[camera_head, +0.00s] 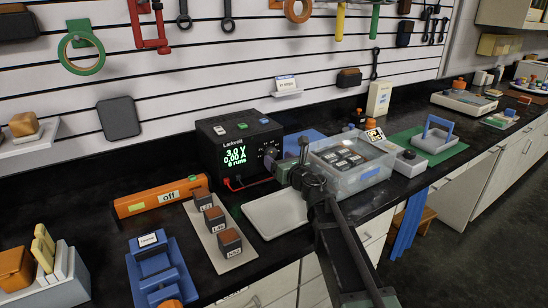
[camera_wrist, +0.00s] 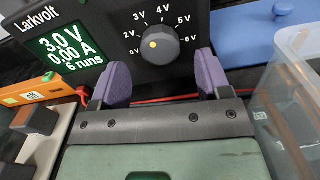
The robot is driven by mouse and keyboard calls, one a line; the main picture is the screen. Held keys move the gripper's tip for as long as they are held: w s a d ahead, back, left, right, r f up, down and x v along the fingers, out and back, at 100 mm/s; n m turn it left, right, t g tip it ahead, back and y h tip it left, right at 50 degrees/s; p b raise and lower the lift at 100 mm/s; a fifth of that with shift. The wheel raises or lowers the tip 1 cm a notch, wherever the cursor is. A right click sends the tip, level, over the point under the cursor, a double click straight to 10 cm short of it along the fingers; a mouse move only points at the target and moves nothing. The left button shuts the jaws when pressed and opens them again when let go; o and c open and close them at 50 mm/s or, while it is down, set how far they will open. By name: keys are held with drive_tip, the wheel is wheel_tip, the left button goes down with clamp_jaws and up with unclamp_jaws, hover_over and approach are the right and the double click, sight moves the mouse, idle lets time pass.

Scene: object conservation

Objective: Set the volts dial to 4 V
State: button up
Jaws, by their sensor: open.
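The black Larkvolt power supply (camera_head: 228,136) stands on the counter against the wall; its front fills the top of the wrist view (camera_wrist: 195,12). Its green screen (camera_wrist: 70,47) reads 3.0 V, 0.00 A, 6 runs. The grey volts dial (camera_wrist: 160,36) has a yellow dot at its left of centre, and labels from 0V to 6V run around it. My gripper (camera_wrist: 162,80) is open, with purple fingers apart, just below and on either side of the dial, touching nothing visible. In the head view my gripper (camera_head: 290,165) is before the supply's right front, and the dial is mostly hidden.
An orange unit (camera_head: 160,199) marked "off" and several dark blocks on a board (camera_head: 220,250) are left. A red lead (camera_wrist: 175,99) runs below the supply.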

sight(273, 155)
drive_tip(key=x, duration=0.3)
drive_tip(key=shift+w, duration=0.15)
drive_tip(key=c, duration=0.9)
drive_tip(key=shift+c, duration=0.2)
drive_tip(key=shift+m, duration=0.3)
drive_tip(key=m, duration=0.3)
drive_tip(key=shift+m, duration=2.2)
